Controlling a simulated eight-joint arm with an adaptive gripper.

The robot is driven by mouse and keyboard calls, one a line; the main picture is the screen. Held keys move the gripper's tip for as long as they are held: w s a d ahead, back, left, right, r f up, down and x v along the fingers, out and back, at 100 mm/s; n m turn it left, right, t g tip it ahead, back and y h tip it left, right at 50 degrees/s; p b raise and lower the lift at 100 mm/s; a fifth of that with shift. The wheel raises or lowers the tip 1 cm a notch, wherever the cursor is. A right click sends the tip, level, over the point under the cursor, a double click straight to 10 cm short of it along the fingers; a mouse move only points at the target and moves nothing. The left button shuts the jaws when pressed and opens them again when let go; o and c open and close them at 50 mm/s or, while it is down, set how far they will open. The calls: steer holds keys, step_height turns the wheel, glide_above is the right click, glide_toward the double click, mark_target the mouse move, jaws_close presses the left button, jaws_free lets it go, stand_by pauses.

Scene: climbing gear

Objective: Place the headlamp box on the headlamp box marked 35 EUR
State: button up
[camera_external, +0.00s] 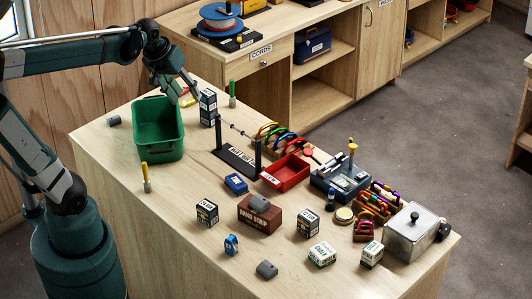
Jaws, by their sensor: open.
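A tall dark block with white markings (208,108) stands upright at the back of the bench, just right of the green bin. It looks like two headlamp boxes stacked, but the seam and price marks are too small to read. Two similar dark boxes stand nearer the front, one at the left (207,212) and one further right (308,222); their labels are also unreadable. My gripper (186,92) is open beside the tall block, on its left and above the bin's back right corner. I see no object between its fingers, and it appears apart from the block.
The green bin (158,150) stands below and left of my gripper. A black stand with a rod (238,160), a red tray (286,173) and a brown block (260,219) occupy the middle. A metal container (412,232) stands at the right. The front left bench is mostly clear.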

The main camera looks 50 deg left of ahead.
steer(key=s+d+f+m+t, duration=0.1)
steer(key=s+d+f+m, duration=0.1)
steer(key=s, duration=0.3)
steer(key=s+d+f+m+t, duration=0.1)
steer(key=s+d+f+m, duration=0.1)
steer(key=s, duration=0.3)
steer(key=shift+m, duration=0.4)
